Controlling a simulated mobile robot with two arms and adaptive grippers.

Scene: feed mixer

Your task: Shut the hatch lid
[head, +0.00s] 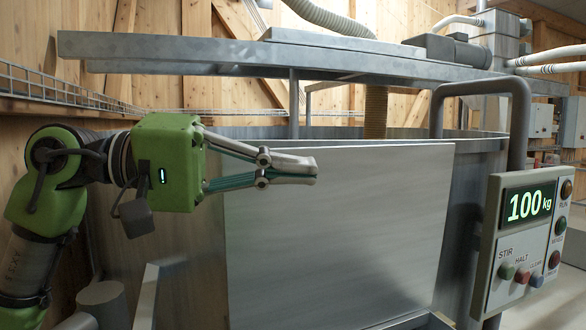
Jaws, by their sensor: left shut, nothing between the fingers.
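A large flat grey metal panel (345,245), which looks like the hatch lid, stands at the front of the feed mixer's tub (480,190). Its face is towards me and its top edge lies a little below the tub's rim. I cannot tell how far it stands from the tub wall. My left gripper (314,173) reaches in from the left, with its fingers shut and empty. The fingertips overlap the upper part of the panel in the picture; I cannot tell whether they touch it. My right gripper is not in view.
A control box (522,240) reading 100 kg, with several buttons, stands at the right beside a bent grey pipe (519,115). A metal beam (230,50) crosses above the tub. A wire cable tray (45,90) runs along the wooden wall at the left.

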